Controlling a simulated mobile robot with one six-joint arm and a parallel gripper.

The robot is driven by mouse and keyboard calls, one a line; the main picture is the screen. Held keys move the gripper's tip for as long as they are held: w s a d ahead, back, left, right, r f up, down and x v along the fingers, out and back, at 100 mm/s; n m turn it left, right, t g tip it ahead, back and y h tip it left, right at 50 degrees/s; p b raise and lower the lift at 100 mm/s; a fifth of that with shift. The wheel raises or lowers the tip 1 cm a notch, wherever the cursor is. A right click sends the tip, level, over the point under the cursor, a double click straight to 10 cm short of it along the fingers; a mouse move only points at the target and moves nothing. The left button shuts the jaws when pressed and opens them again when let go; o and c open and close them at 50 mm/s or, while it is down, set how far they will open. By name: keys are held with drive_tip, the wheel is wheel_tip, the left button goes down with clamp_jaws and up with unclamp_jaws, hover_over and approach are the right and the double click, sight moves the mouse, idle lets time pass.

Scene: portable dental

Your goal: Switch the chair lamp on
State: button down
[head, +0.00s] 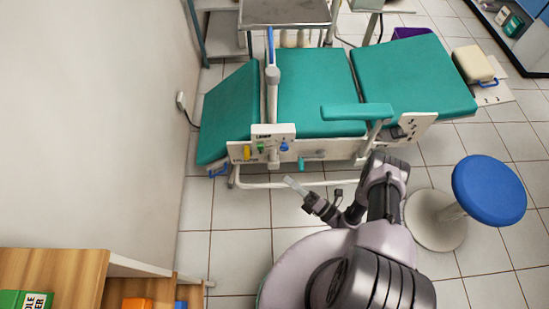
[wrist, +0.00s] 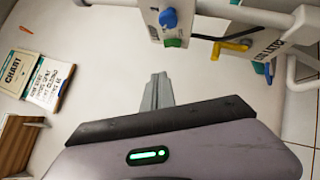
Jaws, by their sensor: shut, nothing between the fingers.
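The teal dental chair (head: 318,105) stands along the far side in the head view. A white box (head: 272,130), apparently lettered LAMP, sits on its near side below an upright post (head: 272,100). The box carries a green control (head: 261,147) and a blue knob (head: 284,146). In the wrist view, the blue knob (wrist: 169,19) and the green control (wrist: 173,42) show at the top, beyond my fingertips. My gripper (head: 293,186) is shut and empty, in front of and below the box, apart from it. Its closed fingers (wrist: 158,88) point toward the panel. Whether the lamp is lit cannot be told.
A yellow lever (head: 247,152) sits left of the box, and a teal lever (head: 311,160) to its right. A white rail (head: 300,183) runs low along the chair. A blue stool (head: 489,190) stands right. A wooden shelf (head: 50,275) is at lower left. Tiled floor is clear between.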

drive_tip(key=shift+s+d+f+m+t+h, duration=0.1)
drive_tip(key=shift+s+f+m+t+h, duration=0.15)
drive_tip(key=shift+f+m+t, duration=0.15)
drive_tip(key=shift+s+f+m+t+h, duration=0.2)
drive_tip(key=shift+s+f+m+h, duration=0.1)
drive_tip(key=shift+f, duration=0.2)
drive_tip(key=p, duration=0.1)
approach(260, 147)
drive_tip(key=a, duration=0.3)
drive_tip(key=w+r+b, duration=0.1)
drive_tip(key=w+a+r, duration=0.1)
drive_tip(key=w, duration=0.1)
drive_tip(key=shift+w+r+b, duration=0.25)
drive_tip(key=shift+r+b, duration=0.1)
drive_tip(key=shift+r, duration=0.05)
drive_tip(key=shift+d+r, duration=0.1)
